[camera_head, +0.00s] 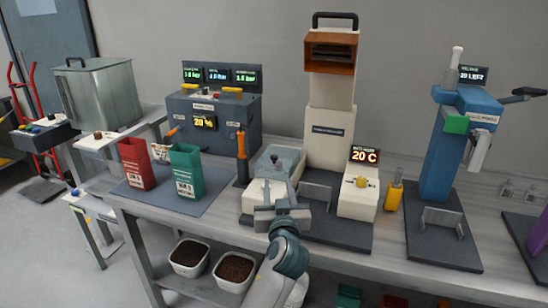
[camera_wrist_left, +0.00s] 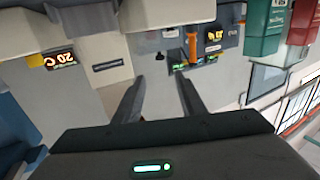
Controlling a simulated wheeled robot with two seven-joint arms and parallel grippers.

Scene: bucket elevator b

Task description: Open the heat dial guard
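The beige machine (camera_head: 330,135) stands mid-bench with a 20 C display (camera_head: 364,155). Below the display a yellow dial (camera_head: 361,182) sits on a beige box. I cannot make out a separate guard over the dial. Left of the column, a beige box carries a grey cover (camera_head: 278,160), which looks down. My left gripper (camera_head: 283,212) is in front of this box, left of the dial. In the left wrist view, turned upside down, its two fingers (camera_wrist_left: 163,98) are apart with nothing held between them. The 20 C display (camera_wrist_left: 60,60) shows left there. My right gripper is not in view.
A blue console (camera_head: 212,120), an orange-handled lever (camera_head: 241,150), and red (camera_head: 136,163) and green (camera_head: 186,170) containers stand left. A yellow bottle-like object (camera_head: 394,190) is right of the dial box. A blue machine (camera_head: 445,150) stands farther right. Bins (camera_head: 235,270) are below.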

